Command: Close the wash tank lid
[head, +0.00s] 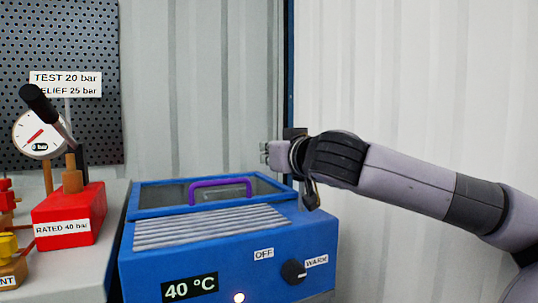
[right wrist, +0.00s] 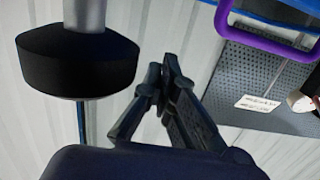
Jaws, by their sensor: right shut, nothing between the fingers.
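The blue wash tank (head: 322,238) stands in the middle of the head view. A grey ribbed lid panel (head: 205,228) covers its front top. A purple handle (head: 220,182) stands upright behind this panel, and behind the handle the tank top is open, with a grey inside showing. The handle also shows at top right in the right wrist view (right wrist: 262,42). My right gripper (head: 268,153) is above and to the right of the handle, apart from it. In the right wrist view its fingers (right wrist: 160,78) are together and empty. My left gripper is not in view.
A black knob (head: 293,272) and a 40 °C display (head: 190,287) are on the tank front. A red pump (head: 70,213) with a gauge (head: 38,134) stands left. A pegboard (head: 60,50) hangs behind. A black disc (right wrist: 78,62) fills the wrist view's upper left.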

